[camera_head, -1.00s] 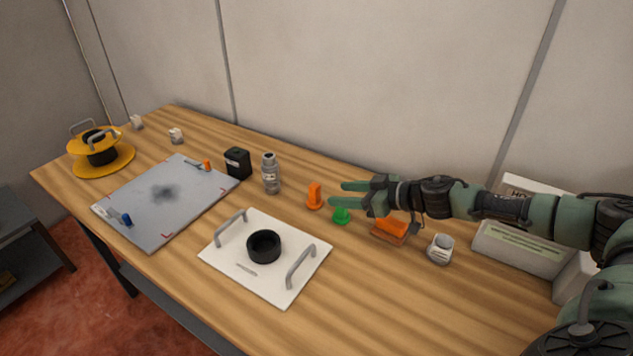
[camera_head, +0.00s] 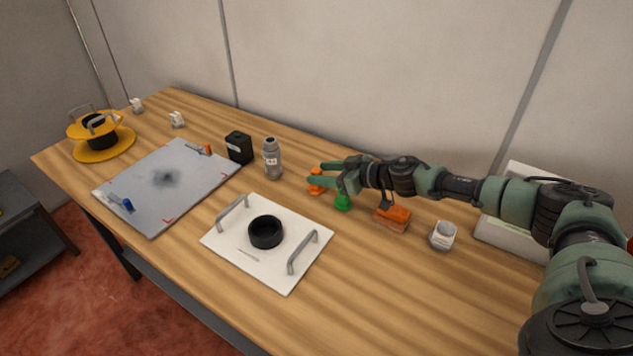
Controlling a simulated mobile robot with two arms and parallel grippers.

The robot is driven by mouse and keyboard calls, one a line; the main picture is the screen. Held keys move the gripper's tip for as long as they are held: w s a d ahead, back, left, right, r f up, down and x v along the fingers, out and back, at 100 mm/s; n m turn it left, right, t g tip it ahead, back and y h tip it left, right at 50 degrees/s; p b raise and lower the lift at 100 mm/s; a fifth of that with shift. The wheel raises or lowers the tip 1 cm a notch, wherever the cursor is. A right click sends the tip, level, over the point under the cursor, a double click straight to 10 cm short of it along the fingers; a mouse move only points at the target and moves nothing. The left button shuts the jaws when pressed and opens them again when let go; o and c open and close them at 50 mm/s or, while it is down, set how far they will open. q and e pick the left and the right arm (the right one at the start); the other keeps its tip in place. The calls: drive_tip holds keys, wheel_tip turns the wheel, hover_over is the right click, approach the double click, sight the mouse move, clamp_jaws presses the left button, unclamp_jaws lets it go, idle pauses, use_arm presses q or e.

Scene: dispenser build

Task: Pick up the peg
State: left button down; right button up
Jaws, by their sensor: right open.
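A small upright orange piece (camera_head: 316,187), which looks like the peg, stands on the wooden table right of the grey bottle. My right gripper (camera_head: 316,172) is open, reaching in from the right. Its fingers overlap the upper part of the orange piece and partly hide it; I cannot tell whether they touch it or straddle it. A small green piece (camera_head: 343,202) stands just below the gripper's wrist side. My left gripper is not in view.
A white plate with handles (camera_head: 278,272), a grey bottle (camera_head: 272,160), a black box (camera_head: 239,147) and a grey board (camera_head: 150,215) lie left. The front table is clear.

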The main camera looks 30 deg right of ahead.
clamp_jaws()
drive_tip(key=shift+r, duration=0.1)
